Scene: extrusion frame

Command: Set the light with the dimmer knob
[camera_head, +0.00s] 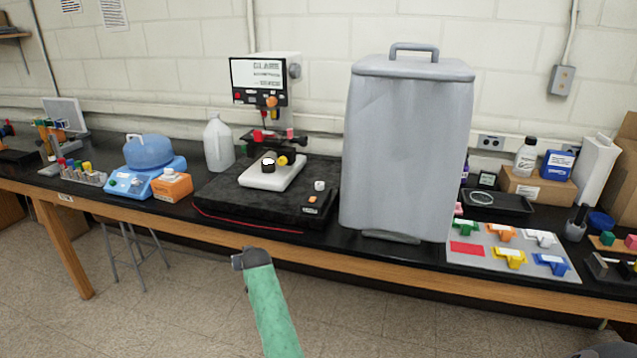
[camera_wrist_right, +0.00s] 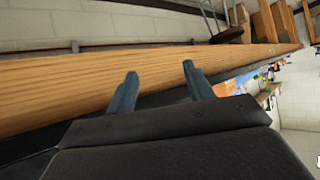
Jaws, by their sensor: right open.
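A display unit (camera_head: 263,82) stands behind a black base (camera_head: 220,190) with a red front edge. On the base's right front corner is a small white knob (camera_head: 319,186) with an orange switch (camera_head: 312,199) below it. A white block (camera_head: 262,181) on the base bears a dark, white-topped knob (camera_head: 268,162) and a yellow knob (camera_head: 282,160). Which knob is the dimmer, I cannot tell. My green-sleeved arm holds its gripper (camera_head: 238,260) before the bench front, apart from the base; it appears to be the right. The right wrist view shows its fingers (camera_wrist_right: 158,82) open and empty.
A large grey bin (camera_head: 408,150) stands right of the base. The wooden bench edge (camera_wrist_right: 60,100) crosses the right wrist view. A stool (camera_head: 125,245) stands below the bench.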

